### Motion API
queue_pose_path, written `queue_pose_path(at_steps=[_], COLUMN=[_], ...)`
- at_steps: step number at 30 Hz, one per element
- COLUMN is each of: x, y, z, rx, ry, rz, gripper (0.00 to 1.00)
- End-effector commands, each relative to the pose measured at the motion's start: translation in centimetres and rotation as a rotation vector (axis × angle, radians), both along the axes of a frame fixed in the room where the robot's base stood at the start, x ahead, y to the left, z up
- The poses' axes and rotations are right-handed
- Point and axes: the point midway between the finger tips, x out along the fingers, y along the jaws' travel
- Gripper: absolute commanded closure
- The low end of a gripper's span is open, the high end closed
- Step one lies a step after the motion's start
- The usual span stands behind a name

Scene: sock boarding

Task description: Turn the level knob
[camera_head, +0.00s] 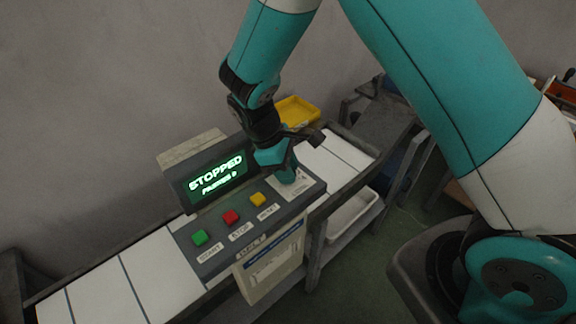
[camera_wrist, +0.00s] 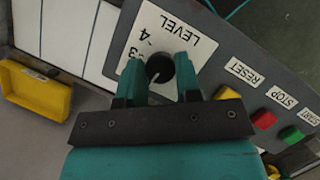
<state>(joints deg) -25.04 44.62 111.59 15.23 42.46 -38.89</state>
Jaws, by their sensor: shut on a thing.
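The level knob (camera_wrist: 160,68) is a round dark knob with a light pointer line. It sits on a white dial plate marked LEVEL, with numbers around it, in the wrist view. My gripper (camera_wrist: 162,82) is shut on the knob, one teal finger on each side. Its fingers hide part of the dial. In the head view my gripper (camera_head: 285,172) points down at the right end of the grey control panel (camera_head: 222,256), and the knob is hidden behind it.
Green (camera_head: 200,237), red (camera_head: 231,216) and yellow (camera_head: 258,199) buttons line the panel left of the gripper. A display (camera_head: 217,177) behind them reads STOPPED. A yellow tray (camera_head: 297,111) lies beyond the panel. A paper sheet (camera_head: 272,266) hangs at the front.

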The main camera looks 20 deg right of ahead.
Motion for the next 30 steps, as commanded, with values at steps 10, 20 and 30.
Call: queue_pose_path(at_steps=[10, 20, 30], x=[0.05, 0.05, 0.01], y=[0.07, 0.07, 0.05], z=[0.04, 0.00, -0.02], rx=[0.001, 0.001, 0.001], ry=[-0.004, -0.005, -0.003], rz=[0.129, 0.149, 0.147], gripper=[0.93, 0.92, 0.45])
